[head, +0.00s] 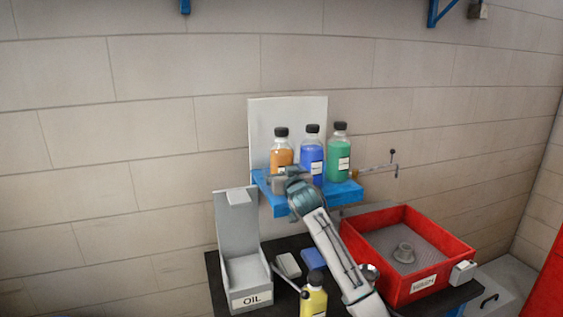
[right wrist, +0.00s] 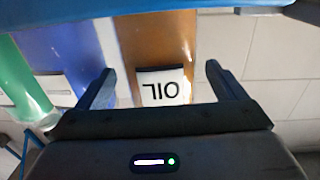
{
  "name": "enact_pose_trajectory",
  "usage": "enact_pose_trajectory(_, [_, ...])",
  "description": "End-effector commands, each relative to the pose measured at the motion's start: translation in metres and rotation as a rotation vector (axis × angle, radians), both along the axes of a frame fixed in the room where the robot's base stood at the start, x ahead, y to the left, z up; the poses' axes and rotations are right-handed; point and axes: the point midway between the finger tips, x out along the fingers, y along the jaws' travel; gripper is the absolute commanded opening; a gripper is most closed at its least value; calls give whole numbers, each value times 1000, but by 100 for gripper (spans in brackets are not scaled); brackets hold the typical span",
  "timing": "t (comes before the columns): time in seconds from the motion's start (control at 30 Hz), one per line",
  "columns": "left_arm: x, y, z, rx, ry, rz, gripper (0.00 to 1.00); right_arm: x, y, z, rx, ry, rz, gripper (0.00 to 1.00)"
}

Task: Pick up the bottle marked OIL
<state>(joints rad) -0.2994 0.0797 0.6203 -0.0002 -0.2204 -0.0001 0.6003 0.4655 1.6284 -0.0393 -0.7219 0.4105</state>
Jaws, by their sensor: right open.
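The orange bottle (head: 281,151) with a black cap stands upright on the blue shelf (head: 345,191), leftmost of three bottles. In the right wrist view, the orange bottle (right wrist: 155,45) carries a white label (right wrist: 163,87) reading OIL, upside down in the picture. My right gripper (head: 283,181) is in front of the bottle's lower part in the head view and partly hides it. In the right wrist view, my right gripper (right wrist: 160,72) is open, one finger to each side of the bottle; I cannot tell whether they touch it. My left gripper is not in view.
A blue bottle (head: 312,160) stands close right of the orange one, then a green bottle (head: 339,150). Below are a grey holder (head: 244,270) marked OIL, a yellow bottle (head: 314,299) and a red bin (head: 390,278) with a grey part inside. A thin rod sticks out right of the shelf.

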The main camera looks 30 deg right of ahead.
Motion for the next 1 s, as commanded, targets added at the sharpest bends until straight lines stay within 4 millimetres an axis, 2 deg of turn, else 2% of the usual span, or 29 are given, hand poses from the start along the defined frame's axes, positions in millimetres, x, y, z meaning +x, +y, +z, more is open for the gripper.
enact_pose_trajectory(0.03, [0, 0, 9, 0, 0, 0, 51, 7, -2, 4, 3, 1, 0, 91])
enact_pose_trajectory(0.2, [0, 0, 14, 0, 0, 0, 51, 20, -6, 1, 1, 2, 0, 91])
enact_pose_trajectory(0.47, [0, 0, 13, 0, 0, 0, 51, 22, -7, 0, 0, 0, 1, 91])
enact_pose_trajectory(0.8, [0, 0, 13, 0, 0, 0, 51, 22, -7, 0, 0, 0, 1, 26])
enact_pose_trajectory(1.0, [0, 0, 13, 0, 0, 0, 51, 22, -7, 2, -1, -3, 1, 26])
